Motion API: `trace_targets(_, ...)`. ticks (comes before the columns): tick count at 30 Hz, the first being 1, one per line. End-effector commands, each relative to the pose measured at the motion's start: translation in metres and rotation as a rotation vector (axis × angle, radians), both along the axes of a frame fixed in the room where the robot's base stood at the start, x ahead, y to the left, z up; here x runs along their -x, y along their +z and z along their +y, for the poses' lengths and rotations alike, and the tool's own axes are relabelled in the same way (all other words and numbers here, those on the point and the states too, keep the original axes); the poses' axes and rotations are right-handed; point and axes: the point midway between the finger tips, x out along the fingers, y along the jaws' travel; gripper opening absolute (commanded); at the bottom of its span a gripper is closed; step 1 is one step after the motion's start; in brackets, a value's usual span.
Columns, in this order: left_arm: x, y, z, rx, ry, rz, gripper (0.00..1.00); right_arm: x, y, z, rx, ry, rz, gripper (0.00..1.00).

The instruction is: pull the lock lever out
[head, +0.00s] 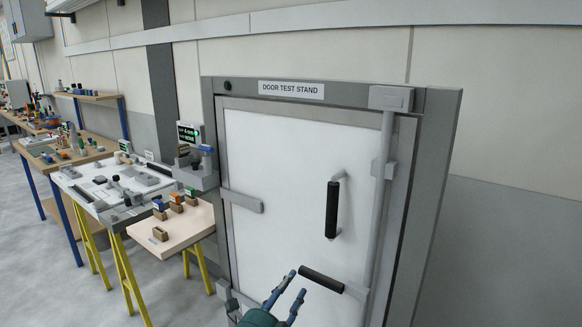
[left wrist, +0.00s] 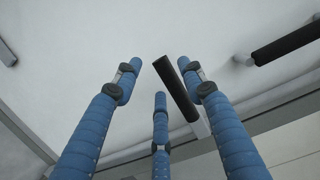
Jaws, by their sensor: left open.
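The lock lever (head: 321,279) has a black grip and points left from the foot of the vertical lock rod (head: 378,213) on the white door. It lies close to the door face. My left gripper (head: 297,282) has blue fingers and is open, just left of the lever's free end. In the left wrist view the lever (left wrist: 176,88) runs slanting between the lower finger and the right finger of my gripper (left wrist: 159,72). I cannot tell whether any finger touches it. My right gripper is not in view.
A black upright door handle (head: 332,210) stands out above the lever; it also shows in the left wrist view (left wrist: 287,44). The grey door frame (head: 411,210) surrounds the door. A small wooden table (head: 180,233) and a white workbench (head: 97,190) stand to the left.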

Motion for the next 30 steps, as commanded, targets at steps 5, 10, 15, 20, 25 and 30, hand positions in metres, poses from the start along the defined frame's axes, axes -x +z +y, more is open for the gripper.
trace_targets(5,0.002,-0.001,0.001,0.000,0.000,0.001,0.41,0.000,0.001,0.000,-0.001,0.000,0.000,0.41)
trace_targets(10,0.002,-0.001,0.001,0.000,0.000,0.001,0.41,0.000,0.001,0.001,-0.001,0.000,0.000,0.41)
trace_targets(15,0.015,0.000,0.007,0.000,0.000,0.002,0.41,0.000,0.008,0.001,-0.002,-0.001,0.000,0.41)
trace_targets(20,0.031,0.000,0.015,0.000,0.000,0.002,0.41,0.000,0.014,0.001,-0.002,-0.001,0.000,0.41)
trace_targets(25,0.038,0.000,0.018,0.000,0.000,0.001,0.41,0.000,0.015,0.002,-0.002,-0.001,0.000,0.41)
trace_targets(30,0.038,0.000,0.018,0.000,0.000,0.000,0.41,0.000,0.015,0.001,-0.002,-0.001,0.000,0.41)
